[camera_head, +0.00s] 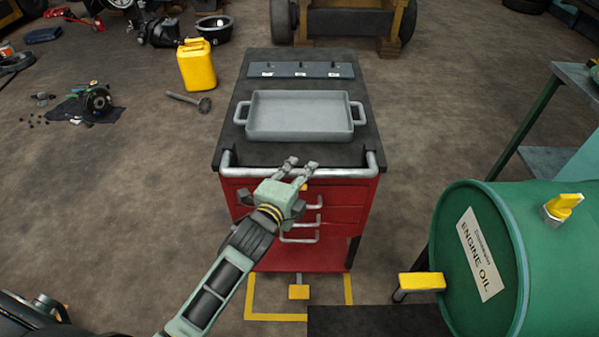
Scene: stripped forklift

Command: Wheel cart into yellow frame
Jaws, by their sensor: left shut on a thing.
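The red tool cart (339,214) has a dark top, drawers with silver pulls and a silver handle bar (345,172) along its near edge. It stands upright in the middle of the view. My left gripper (300,167) comes in from below and is shut on the middle of the handle bar. The yellow frame (348,289) is painted on the floor at the cart's near end. A yellow pedal (299,292) sits low in front of the cart. My right gripper is not in view.
A grey tray (300,117) and a strip with small labels (301,69) lie on the cart. A yellow jerrycan (197,66) and a hammer (190,101) are left of the cart.

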